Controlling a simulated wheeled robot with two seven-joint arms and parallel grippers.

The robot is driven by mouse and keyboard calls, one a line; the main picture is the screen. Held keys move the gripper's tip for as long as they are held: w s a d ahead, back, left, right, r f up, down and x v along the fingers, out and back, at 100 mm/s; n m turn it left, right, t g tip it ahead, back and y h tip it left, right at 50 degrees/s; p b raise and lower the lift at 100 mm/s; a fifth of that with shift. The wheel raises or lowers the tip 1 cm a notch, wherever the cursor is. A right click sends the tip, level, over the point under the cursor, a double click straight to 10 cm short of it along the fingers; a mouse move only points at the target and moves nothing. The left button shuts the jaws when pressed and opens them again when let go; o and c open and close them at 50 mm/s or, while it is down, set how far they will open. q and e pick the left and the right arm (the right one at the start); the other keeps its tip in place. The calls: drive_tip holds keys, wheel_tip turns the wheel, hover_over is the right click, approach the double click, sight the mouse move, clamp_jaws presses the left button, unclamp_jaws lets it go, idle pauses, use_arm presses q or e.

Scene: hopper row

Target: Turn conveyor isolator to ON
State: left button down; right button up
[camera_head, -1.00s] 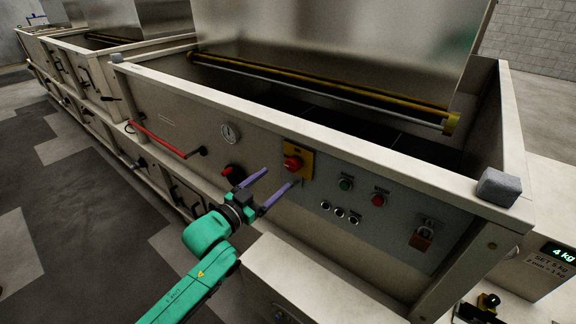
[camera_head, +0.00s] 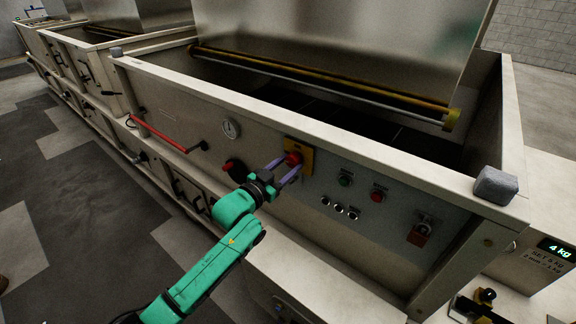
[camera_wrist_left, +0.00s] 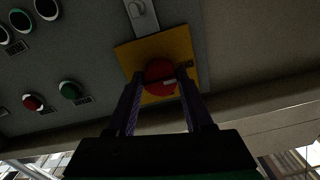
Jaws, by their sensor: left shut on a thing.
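The conveyor isolator is a red rotary knob (camera_head: 293,158) on a yellow plate (camera_head: 306,158), set in the grey control panel on the hopper's front. My left gripper (camera_head: 287,167) reaches up to it from the left, with its purple fingers shut on the knob. In the left wrist view the red knob (camera_wrist_left: 160,77) sits between the two fingertips (camera_wrist_left: 161,88), in front of the yellow plate (camera_wrist_left: 180,50). The fingers hide part of the knob, and I cannot read its position. My right gripper is not in view.
Right of the isolator are a green button (camera_head: 345,180), a red button (camera_head: 377,195), several small round white-rimmed fittings (camera_head: 339,208) and a red padlock (camera_head: 420,232). To the left are another red-and-black knob (camera_head: 232,167), a gauge (camera_head: 231,128) and a red lever (camera_head: 158,133). A ledge juts out below.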

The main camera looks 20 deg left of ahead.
use_arm(q)
drive_tip(key=m+b, duration=0.1)
drive_tip(key=m, duration=0.2)
drive_tip(key=shift+f+m, duration=0.15)
drive_tip(key=shift+m, duration=0.15)
drive_tip(key=m+b, duration=0.1)
drive_tip(key=m, duration=0.4)
drive_tip(key=shift+a+m, duration=0.1)
drive_tip(key=shift+m, duration=0.2)
drive_tip(key=m+b, duration=0.1)
drive_tip(key=m, duration=0.3)
drive_tip(key=shift+b, duration=0.4)
drive_tip(key=shift+m+b, duration=0.45)
drive_tip(key=shift+m, duration=1.95)
drive_tip(key=shift+c, duration=1.5)
unclamp_jaws()
drive_tip(key=shift+r, duration=0.2)
drive_tip(key=shift+r, duration=0.1)
